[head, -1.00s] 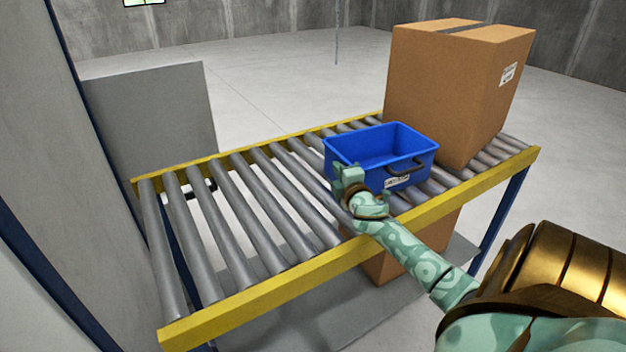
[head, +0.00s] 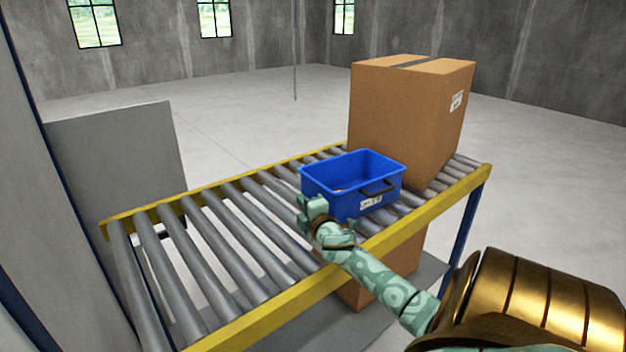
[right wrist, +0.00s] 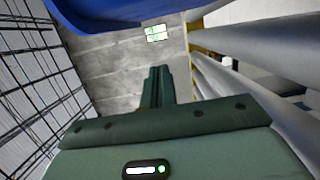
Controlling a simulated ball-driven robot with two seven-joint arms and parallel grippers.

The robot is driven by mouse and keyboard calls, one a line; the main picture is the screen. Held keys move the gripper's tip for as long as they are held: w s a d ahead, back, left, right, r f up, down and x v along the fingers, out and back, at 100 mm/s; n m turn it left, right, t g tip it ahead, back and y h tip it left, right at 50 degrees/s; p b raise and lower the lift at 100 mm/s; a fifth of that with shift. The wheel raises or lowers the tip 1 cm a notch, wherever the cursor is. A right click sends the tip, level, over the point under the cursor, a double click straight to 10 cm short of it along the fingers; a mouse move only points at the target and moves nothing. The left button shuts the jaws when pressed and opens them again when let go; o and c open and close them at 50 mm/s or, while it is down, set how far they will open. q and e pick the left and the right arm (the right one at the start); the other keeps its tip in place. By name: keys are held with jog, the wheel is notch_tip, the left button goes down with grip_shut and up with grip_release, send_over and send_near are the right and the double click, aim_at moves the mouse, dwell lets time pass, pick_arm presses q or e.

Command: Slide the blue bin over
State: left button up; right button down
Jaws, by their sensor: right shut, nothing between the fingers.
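The blue bin (head: 338,199) sits upright on the roller conveyor (head: 240,312), in front of the large cardboard box. It has a dark handle and a white label on its near side. My right gripper (head: 308,208) is at the bin's left near corner, low beside its left side. I cannot tell whether it touches the bin. In the right wrist view the right gripper's fingers (right wrist: 157,86) are shut together with nothing between them, and the blue bin (right wrist: 110,12) fills the upper edge. My left gripper is not in view.
A large cardboard box (head: 400,120) stands on the conveyor behind and right of the bin. Yellow rails edge the rollers. The rollers left of the bin are bare. Another cardboard box (head: 385,285) is under the conveyor. A grey panel (head: 115,160) stands beyond the left end.

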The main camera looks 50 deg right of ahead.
jog(key=shift+s+a, duration=0.4)
jog(key=shift+s, duration=0.2)
jog(key=s, duration=0.3)
jog(key=shift+d+f, duration=0.25)
jog(key=shift+f, duration=0.1)
jog(key=v, duration=0.4)
jog(key=shift+a+r, duration=0.15)
jog(key=shift+a, duration=0.2)
jog(key=shift+s+a+r, duration=0.1)
jog(key=shift+s+a, duration=0.1)
jog(key=shift+a, duration=0.05)
jog(key=shift+s+d, duration=0.1)
jog(key=shift+s, duration=0.05)
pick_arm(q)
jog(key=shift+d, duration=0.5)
pick_arm(e)
jog(key=shift+d, duration=0.1)
